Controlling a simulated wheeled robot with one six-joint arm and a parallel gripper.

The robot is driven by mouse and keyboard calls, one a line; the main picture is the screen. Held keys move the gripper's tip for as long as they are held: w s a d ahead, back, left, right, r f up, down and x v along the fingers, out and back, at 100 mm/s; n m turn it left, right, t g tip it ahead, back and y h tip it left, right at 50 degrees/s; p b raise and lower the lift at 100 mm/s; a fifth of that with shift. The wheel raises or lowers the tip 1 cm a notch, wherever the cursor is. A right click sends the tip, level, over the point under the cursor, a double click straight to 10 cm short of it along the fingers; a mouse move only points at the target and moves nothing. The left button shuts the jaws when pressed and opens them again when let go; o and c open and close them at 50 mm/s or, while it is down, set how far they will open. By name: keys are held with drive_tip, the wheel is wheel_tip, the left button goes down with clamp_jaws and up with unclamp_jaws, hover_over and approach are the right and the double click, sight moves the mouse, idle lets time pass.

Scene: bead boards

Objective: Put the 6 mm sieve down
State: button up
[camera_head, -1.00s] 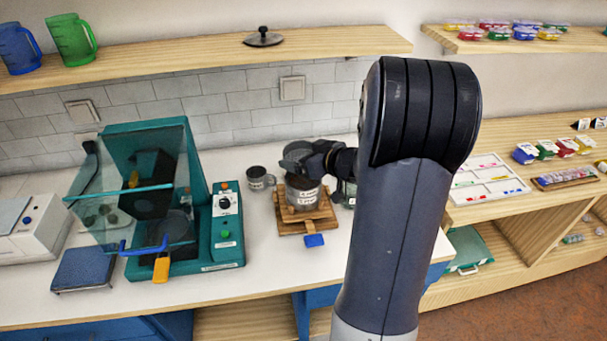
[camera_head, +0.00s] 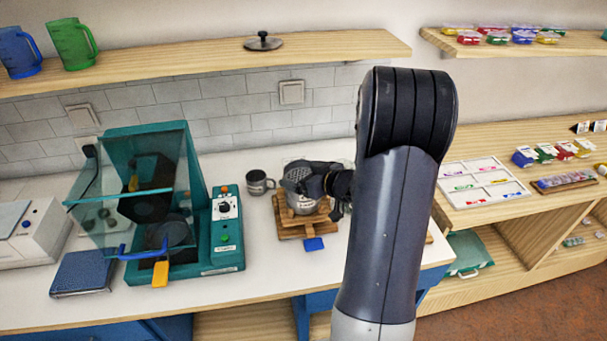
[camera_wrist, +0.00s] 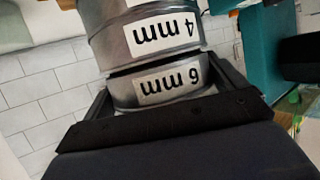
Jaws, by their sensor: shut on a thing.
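My gripper (camera_wrist: 165,88) is shut on the 6 mm sieve (camera_wrist: 185,82), a round metal ring with a white label that reads upside down in the wrist view. The 4 mm sieve (camera_wrist: 125,42) lies directly beyond it, in line with it; a dark band runs between them, and I cannot tell whether they touch. In the head view my gripper (camera_head: 312,182) is over the wooden stand (camera_head: 290,231), where a labelled metal ring (camera_head: 303,208) shows below it. The perforated top of a sieve (camera_head: 296,174) also shows there. My arm and wrist hide part of the stack's right side.
A grey mug (camera_head: 259,184) stands just left of the stand. The teal machine (camera_head: 228,255) with a clear shield is farther left. The white counter (camera_head: 270,265) is clear in front.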

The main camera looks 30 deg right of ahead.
drive_tip(key=shift+f, duration=0.2)
drive_tip(key=o, duration=0.7)
drive_tip(key=shift+b, duration=0.45)
